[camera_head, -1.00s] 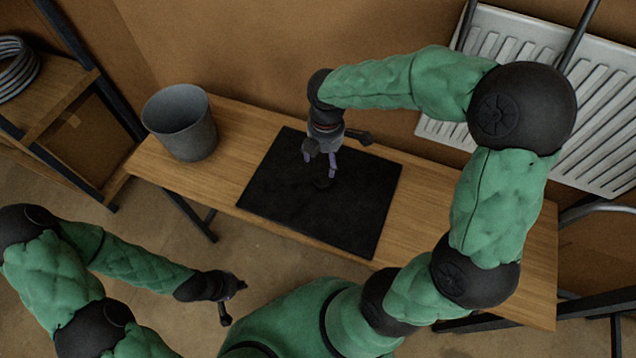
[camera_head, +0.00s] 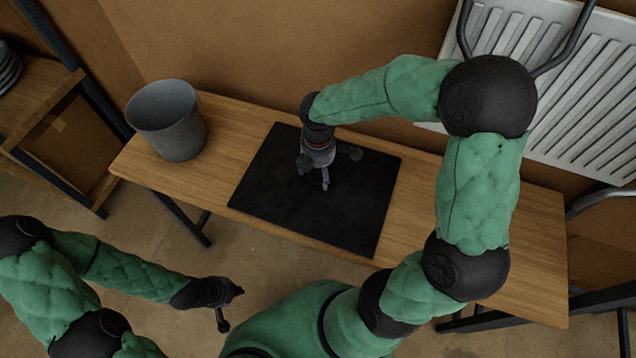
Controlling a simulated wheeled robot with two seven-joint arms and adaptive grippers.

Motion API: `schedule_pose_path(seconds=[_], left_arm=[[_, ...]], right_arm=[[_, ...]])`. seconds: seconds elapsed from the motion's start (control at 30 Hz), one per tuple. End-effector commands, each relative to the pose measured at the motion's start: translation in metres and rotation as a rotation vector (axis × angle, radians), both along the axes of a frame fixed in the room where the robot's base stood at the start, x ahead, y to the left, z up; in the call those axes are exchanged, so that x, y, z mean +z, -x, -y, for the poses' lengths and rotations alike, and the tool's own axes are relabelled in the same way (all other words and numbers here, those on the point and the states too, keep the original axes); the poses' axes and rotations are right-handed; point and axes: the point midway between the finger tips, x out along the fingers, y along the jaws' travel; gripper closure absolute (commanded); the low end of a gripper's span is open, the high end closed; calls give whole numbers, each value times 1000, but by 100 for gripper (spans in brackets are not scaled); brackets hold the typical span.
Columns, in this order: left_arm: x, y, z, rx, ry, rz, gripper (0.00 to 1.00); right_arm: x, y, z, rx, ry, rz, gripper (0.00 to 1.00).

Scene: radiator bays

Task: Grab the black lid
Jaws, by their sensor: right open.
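A black mat (camera_head: 345,220) lies flat on the wooden bench. My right gripper (camera_head: 314,182) points down over the mat's upper middle, its fingers open and close to the surface. I cannot make out the black lid clearly; dark on dark, and with the gripper in front, any lid at the fingertips is hidden. I cannot tell whether the fingertips touch anything. My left gripper (camera_head: 229,306) hangs in front of the bench, away from the mat, and its fingers are too dark and small to read.
A grey bucket (camera_head: 168,122) stands on the left end of the wooden bench (camera_head: 480,238). A white radiator (camera_head: 590,110) is on the wall at the upper right. A shelf (camera_head: 50,120) stands at the left. The bench's right part is clear.

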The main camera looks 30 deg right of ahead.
Motion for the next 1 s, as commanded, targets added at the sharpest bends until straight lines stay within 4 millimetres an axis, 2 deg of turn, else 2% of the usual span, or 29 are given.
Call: schedule_pose_path(seconds=[0.03,0.13,0.37,0.4,0.6,0.67,1.0], left_arm=[[-8,0,0,0,0,0,100],[-13,0,0,0,0,0,100],[-12,0,0,0,0,0,100],[-12,0,0,0,0,0,100],[-12,0,0,0,0,0,100],[-12,0,0,0,0,0,100],[-9,0,0,0,0,0,100]], right_arm=[[-12,1,0,0,0,-3,25],[-22,0,0,-1,0,-1,25],[-23,0,0,-1,0,1,25],[-23,0,0,-1,0,0,28],[-23,0,0,-1,0,0,84],[-23,0,0,-1,0,0,100],[-20,-1,-1,-1,0,1,100]])
